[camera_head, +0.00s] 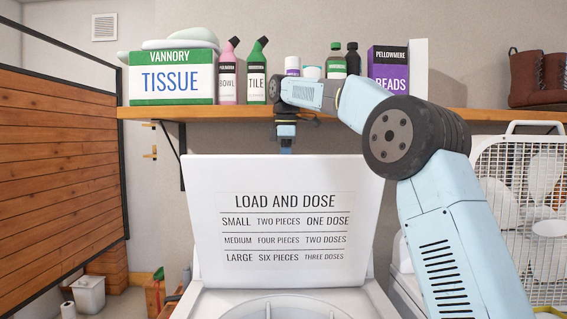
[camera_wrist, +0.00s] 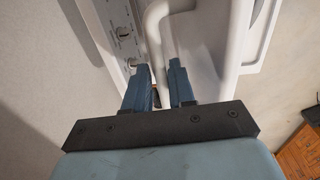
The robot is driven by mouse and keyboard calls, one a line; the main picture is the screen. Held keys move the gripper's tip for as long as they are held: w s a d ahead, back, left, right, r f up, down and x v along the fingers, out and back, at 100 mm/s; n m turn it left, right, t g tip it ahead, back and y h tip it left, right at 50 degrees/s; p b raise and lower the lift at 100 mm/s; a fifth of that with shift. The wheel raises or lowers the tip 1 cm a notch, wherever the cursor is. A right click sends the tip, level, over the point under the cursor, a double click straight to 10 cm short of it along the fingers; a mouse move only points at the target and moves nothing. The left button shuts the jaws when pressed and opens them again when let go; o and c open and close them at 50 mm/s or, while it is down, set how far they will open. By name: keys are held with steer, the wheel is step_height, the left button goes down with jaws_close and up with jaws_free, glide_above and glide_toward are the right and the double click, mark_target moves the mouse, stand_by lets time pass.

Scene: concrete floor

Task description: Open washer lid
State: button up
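The white washer lid (camera_head: 285,270) stands raised, nearly upright, with its printed "LOAD AND DOSE" face towards the head camera. Below it, the washer (camera_head: 230,306) shows its round top opening. My gripper (camera_head: 286,149) points down at the lid's top edge, near its middle; its fingertips are partly hidden there. In the wrist view, my gripper (camera_wrist: 158,66) has its two blue fingers apart. White washer parts and a panel with a knob (camera_wrist: 133,65) show beyond them. A curved white edge runs between the fingers; I cannot tell whether they touch it.
A wooden shelf (camera_head: 225,113) above the lid holds a tissue box (camera_head: 172,82), bottles and a purple box (camera_head: 387,70), close to my arm. A white fan (camera_head: 525,200) stands at right. A slatted wooden panel (camera_head: 60,150) is at left, with a small bin (camera_head: 88,294) on the floor.

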steer(key=shift+o, duration=1.3)
steer(key=shift+w+d, duration=0.1)
steer(key=shift+d, duration=0.1)
steer(key=shift+r, duration=0.1)
steer(key=shift+r, duration=3.35)
steer(key=shift+s+r, duration=0.2)
steer(key=shift+r, duration=0.05)
